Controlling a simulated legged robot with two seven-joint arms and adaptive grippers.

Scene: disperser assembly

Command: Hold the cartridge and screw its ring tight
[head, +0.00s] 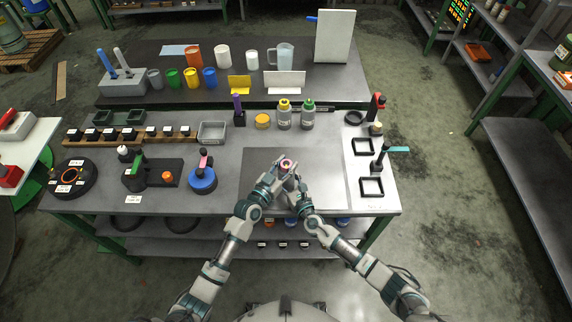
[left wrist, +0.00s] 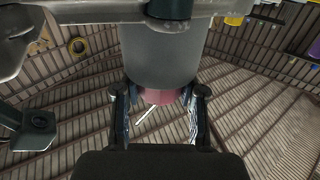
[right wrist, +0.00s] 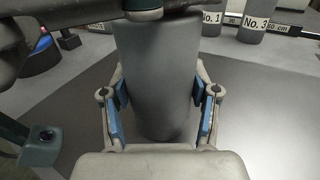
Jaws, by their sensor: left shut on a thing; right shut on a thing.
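The cartridge (right wrist: 155,75) is a grey cylinder that fills the middle of the right wrist view. My right gripper (right wrist: 160,120) is shut on its body, with blue finger pads on both sides. In the left wrist view the cartridge (left wrist: 160,55) also shows as a grey body with a pinkish-red ring (left wrist: 160,97) at its end. My left gripper (left wrist: 160,105) is shut at this ring, with a finger on each side. In the head view the pink-and-white ring end (head: 286,164) is up between both grippers, above the table. Whether the ring is tight cannot be told.
The grey table (head: 250,185) has a dark mat under my grippers. Two bottles (head: 284,115) and a yellow lid (head: 262,121) stand behind. A blue-based stand (head: 203,179) is at the left; square black frames (head: 371,187) lie at the right.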

